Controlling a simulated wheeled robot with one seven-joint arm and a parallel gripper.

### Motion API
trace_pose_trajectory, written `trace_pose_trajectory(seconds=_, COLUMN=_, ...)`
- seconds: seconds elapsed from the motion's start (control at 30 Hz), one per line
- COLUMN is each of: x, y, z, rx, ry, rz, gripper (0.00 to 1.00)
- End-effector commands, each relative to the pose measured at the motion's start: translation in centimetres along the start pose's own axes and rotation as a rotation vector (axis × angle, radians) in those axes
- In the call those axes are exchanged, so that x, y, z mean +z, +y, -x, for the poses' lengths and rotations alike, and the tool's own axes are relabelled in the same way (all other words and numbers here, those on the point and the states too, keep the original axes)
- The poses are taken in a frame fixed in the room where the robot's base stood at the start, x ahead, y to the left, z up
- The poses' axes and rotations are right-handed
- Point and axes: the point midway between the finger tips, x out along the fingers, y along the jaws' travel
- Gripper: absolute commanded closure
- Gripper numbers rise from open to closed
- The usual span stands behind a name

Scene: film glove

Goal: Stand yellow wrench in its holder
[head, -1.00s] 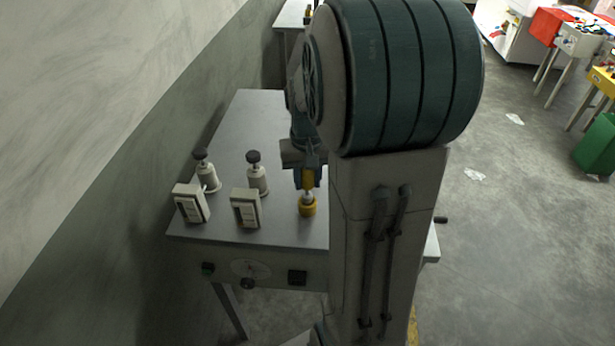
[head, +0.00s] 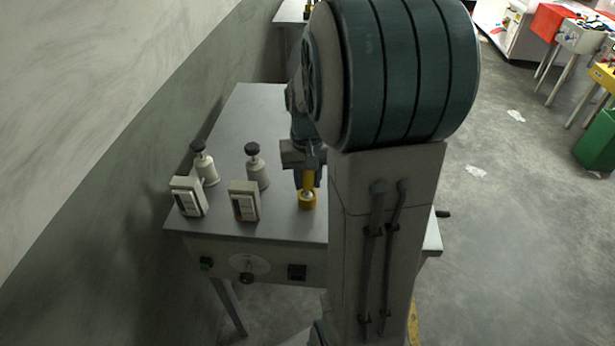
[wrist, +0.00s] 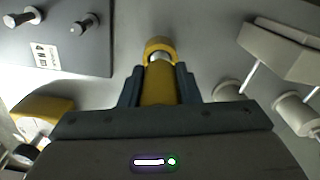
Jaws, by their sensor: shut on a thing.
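The yellow wrench (head: 308,180) is between the fingers of my gripper (head: 306,172), which is shut on it. It points down toward the bench top. In the wrist view the wrench (wrist: 158,88) runs between the two dark fingers of my gripper (wrist: 160,85). A yellow ring-like holder (head: 306,204) is on the bench top directly below the wrench, and it also shows in the wrist view (wrist: 159,43). A silvery part shows at the holder's opening, in line with the wrench. I cannot tell how deep it sits.
The grey bench (head: 255,105) also carries two pale posts with black knobs (head: 257,172) and two pale switch boxes (head: 244,203) left of the holder. A wall runs along the left. The bench top behind the posts is clear.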

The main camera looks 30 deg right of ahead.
Motion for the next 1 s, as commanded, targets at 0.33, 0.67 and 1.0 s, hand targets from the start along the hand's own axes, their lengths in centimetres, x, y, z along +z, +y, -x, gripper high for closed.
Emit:
trace_pose_trajectory(seconds=0.33, x=0.0, y=0.0, z=-1.0, rx=0.000, ry=0.000, rz=0.000, gripper=1.00)
trace_pose_trajectory(seconds=0.67, x=0.0, y=0.0, z=-0.9, rx=0.000, ry=0.000, rz=0.000, gripper=0.45)
trace_pose_trajectory(seconds=1.0, x=-0.1, y=0.0, z=2.5, rx=0.000, ry=0.006, rz=0.000, gripper=0.45)
